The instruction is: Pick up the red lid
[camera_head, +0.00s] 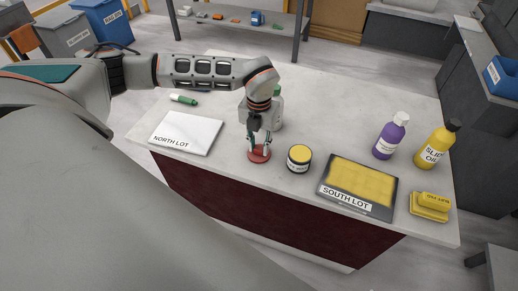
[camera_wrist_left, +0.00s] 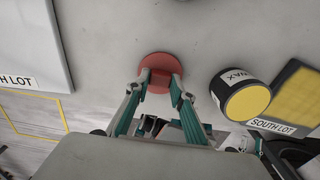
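The round red lid (camera_head: 259,155) lies flat on the pale stone slab, near its front edge. My left gripper (camera_head: 258,147) points down right over the lid. In the left wrist view the red lid (camera_wrist_left: 158,66) shows between and just beyond the fingertips of my left gripper (camera_wrist_left: 158,84). The fingers stand apart, one toward each side of the lid, with no clear sign of a grip. Whether they touch the lid I cannot tell. My right gripper is not in view.
A wax tin (camera_head: 299,158) stands close right of the lid. The North Lot board (camera_head: 187,133) lies left, the South Lot tray (camera_head: 329,187) right. A pale bottle (camera_head: 277,108) stands behind the gripper. Purple (camera_head: 391,137) and yellow (camera_head: 434,149) bottles stand farther right, near a yellow block (camera_head: 430,203).

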